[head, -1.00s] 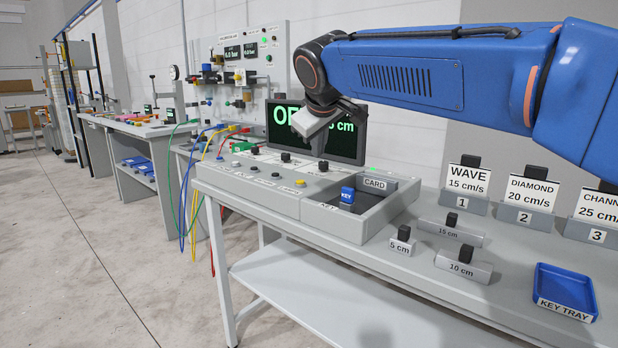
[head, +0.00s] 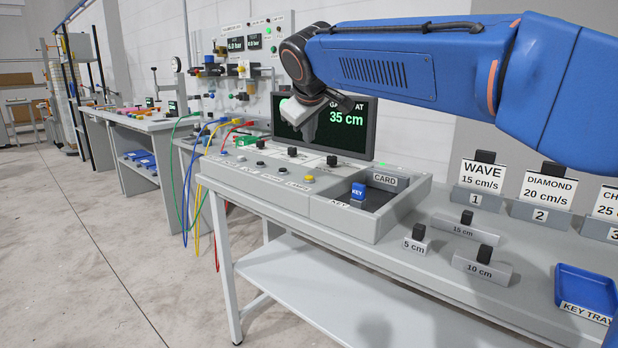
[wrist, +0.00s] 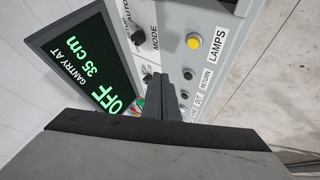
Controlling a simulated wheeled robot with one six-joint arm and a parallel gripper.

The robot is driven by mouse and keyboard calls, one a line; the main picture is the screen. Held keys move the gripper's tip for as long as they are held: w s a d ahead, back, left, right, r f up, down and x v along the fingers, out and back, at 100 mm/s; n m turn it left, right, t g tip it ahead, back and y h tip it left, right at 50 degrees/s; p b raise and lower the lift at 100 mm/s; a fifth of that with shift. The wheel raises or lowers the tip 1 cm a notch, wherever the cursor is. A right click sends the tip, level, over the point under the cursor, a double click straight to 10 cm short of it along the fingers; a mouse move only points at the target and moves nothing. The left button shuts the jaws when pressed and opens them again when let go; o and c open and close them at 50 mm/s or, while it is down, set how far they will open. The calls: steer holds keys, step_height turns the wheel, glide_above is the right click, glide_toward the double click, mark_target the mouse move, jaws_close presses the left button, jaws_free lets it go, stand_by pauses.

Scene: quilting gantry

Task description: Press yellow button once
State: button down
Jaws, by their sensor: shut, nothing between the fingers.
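The yellow button (head: 309,179) sits on the front of the grey console panel, by the LAMPS label. In the wrist view the yellow button (wrist: 194,41) is round, on a grey collar, above and right of my fingers. My gripper (wrist: 180,92) is shut and empty, over the panel and apart from the button. In the head view my gripper is in front of the dark screen (head: 354,140), above and behind the button; its fingertips are hard to make out. The screen in the wrist view (wrist: 80,62) reads OFF and 35 cm.
Black knobs (head: 292,151) and small buttons (head: 240,158) share the panel. A recessed tray with a blue KEY block (head: 358,190) and CARD block (head: 385,180) lies to its right. Labelled blocks (head: 466,228) and a blue key tray (head: 586,287) stand farther right.

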steer(key=shift+f, duration=3.7)
steer(key=shift+f, duration=0.15)
steer(key=shift+f, duration=0.25)
steer(key=shift+f, duration=0.45)
steer(key=shift+r, duration=0.85)
step_height(320, 180, up, 5)
stand_by(0.8)
